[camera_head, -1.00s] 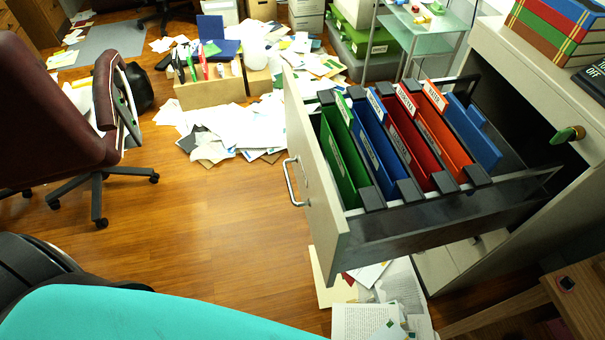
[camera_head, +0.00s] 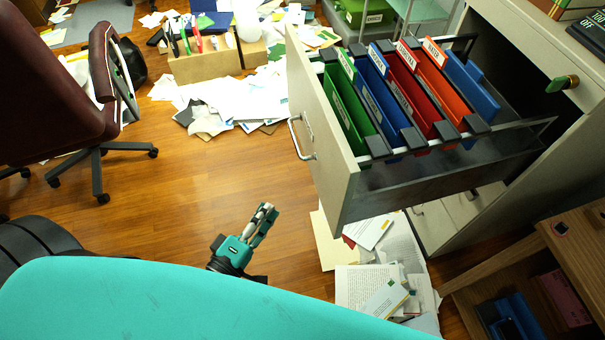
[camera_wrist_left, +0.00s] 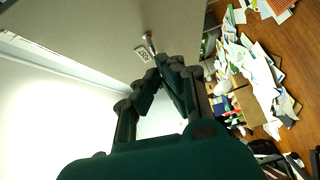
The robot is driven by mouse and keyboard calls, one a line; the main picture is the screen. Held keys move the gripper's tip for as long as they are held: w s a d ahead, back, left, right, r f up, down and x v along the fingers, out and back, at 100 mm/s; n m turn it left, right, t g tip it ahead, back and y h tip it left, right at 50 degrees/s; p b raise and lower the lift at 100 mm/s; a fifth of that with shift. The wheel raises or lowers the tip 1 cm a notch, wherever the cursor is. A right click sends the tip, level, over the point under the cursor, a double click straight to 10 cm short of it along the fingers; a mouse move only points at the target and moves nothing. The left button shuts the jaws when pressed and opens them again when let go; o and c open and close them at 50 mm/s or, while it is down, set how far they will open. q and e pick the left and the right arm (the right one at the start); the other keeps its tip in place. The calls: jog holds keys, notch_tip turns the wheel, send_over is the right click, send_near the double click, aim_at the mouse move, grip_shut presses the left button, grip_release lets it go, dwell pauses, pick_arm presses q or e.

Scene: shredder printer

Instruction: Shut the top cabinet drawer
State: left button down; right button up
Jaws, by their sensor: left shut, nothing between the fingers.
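The top cabinet drawer (camera_head: 335,150) is pulled far out of the beige cabinet (camera_head: 520,55) at the right. It holds hanging folders in green, blue, red and orange. Its front has a metal handle (camera_head: 298,138). My left gripper (camera_head: 265,218) is shut and empty, to the lower left of the drawer front and apart from it in the head view. In the left wrist view the gripper (camera_wrist_left: 168,75) points toward a beige panel with a label plate (camera_wrist_left: 143,54) and a metal handle (camera_wrist_left: 150,42). My right gripper is not in view.
Loose papers (camera_head: 385,265) lie on the floor below the drawer. A wooden shelf unit (camera_head: 550,265) stands at the lower right. A maroon chair (camera_head: 50,80) is at the left. The wooden floor (camera_head: 190,200) between chair and drawer is mostly clear.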

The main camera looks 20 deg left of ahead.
pick_arm(q)
notch_tip(320, 180, up, 2)
jog(key=n+p, duration=0.1)
jog(key=p, duration=0.1)
send_near(317, 153)
jog(key=w+a, duration=0.2)
jog(key=shift+t, duration=0.3)
jog(key=shift+w+d+f+p, duration=0.15)
jog(key=shift+w+d+p, duration=0.35)
jog(key=shift+w+d, duration=1)
jog(key=shift+s+d, duration=0.1)
jog(key=shift+d, duration=0.05)
